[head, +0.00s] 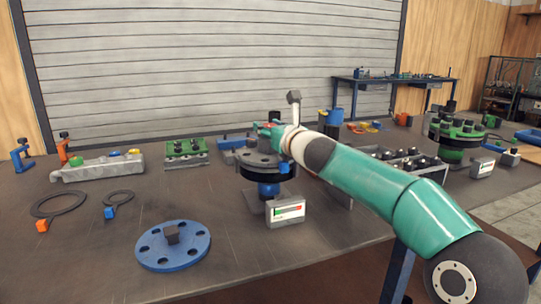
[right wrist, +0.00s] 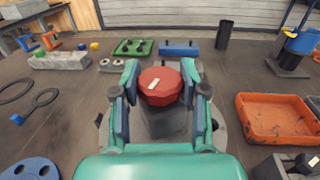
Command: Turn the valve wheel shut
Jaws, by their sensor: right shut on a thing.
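The valve wheel (right wrist: 160,86) shows in the right wrist view as a red, many-sided knob with a white mark on top, above a grey body. My right gripper (right wrist: 160,77) has one finger on each side of it and is shut on it. In the head view my right gripper (head: 273,130) is over the dark flanged pipe (head: 262,172) with a blue neck; the wheel is mostly hidden there behind the gripper and wrist. A grey box with a green and red scale (head: 287,212) stands in front of the pipe. My left gripper is not in view.
A blue flange (head: 160,252) lies at the front. Two ring gaskets (head: 59,203) lie at the left. A green bolt tray (head: 186,150) is behind. An orange bin (right wrist: 280,120) is right of the gripper in the wrist view. A green flange (head: 458,130) stands at the right.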

